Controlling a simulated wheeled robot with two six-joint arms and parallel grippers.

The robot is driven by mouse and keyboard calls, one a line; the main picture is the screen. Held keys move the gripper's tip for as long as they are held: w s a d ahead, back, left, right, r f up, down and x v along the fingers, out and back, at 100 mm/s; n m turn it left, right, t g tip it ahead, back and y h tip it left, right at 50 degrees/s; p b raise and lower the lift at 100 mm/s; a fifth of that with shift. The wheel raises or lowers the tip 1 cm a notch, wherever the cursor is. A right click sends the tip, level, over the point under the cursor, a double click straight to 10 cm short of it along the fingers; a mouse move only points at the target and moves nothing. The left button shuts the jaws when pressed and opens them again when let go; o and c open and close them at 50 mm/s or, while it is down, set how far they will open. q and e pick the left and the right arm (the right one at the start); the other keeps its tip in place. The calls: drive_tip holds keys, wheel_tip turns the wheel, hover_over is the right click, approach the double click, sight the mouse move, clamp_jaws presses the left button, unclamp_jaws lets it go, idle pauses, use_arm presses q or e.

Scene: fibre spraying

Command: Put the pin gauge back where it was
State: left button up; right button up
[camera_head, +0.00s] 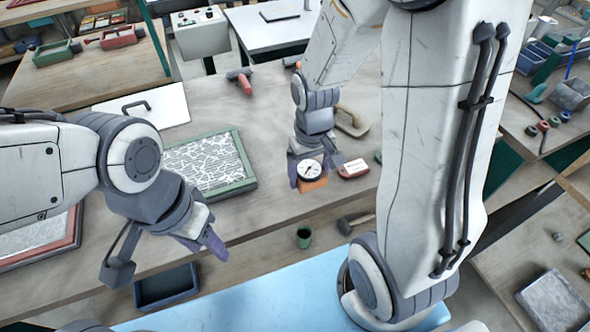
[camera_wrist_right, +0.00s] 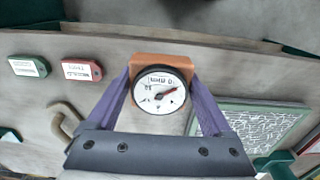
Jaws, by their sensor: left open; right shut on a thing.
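The pin gauge (camera_head: 309,168) has a round white dial and an orange body, and sits at my right gripper over the grey workbench (camera_head: 270,215). In the right wrist view the pin gauge (camera_wrist_right: 162,91) is between the two purple fingers of my right gripper (camera_wrist_right: 160,95), which is shut on it. My left gripper (camera_head: 205,240) is open and empty, near the bench's front edge at the left.
A small red labelled box (camera_head: 353,168) lies just right of the gauge; a green one (camera_wrist_right: 28,67) shows in the wrist view. A green-framed panel (camera_head: 250,183) lies to the left.

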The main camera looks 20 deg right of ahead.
drive_tip(key=w+f, duration=0.2)
drive_tip(key=w, duration=0.1)
drive_tip(key=w+f+p, duration=0.1)
drive_tip(key=w+f, duration=0.1)
drive_tip(key=w, duration=0.1)
drive_tip(key=w+f+p, duration=0.1)
drive_tip(key=w, duration=0.2)
drive_tip(key=shift+w+d+f, duration=0.35)
drive_tip(key=shift+f, duration=0.05)
wheel_tip(320, 180, down, 4)
drive_tip(key=shift+r+p, duration=0.15)
drive_tip(key=shift+p, duration=0.35)
drive_tip(key=shift+f, duration=0.2)
drive_tip(key=shift+f, duration=0.2)
drive_tip(key=o, duration=1.6)
drive_tip(key=shift+c, duration=0.2)
drive_tip(key=shift+r, duration=0.15)
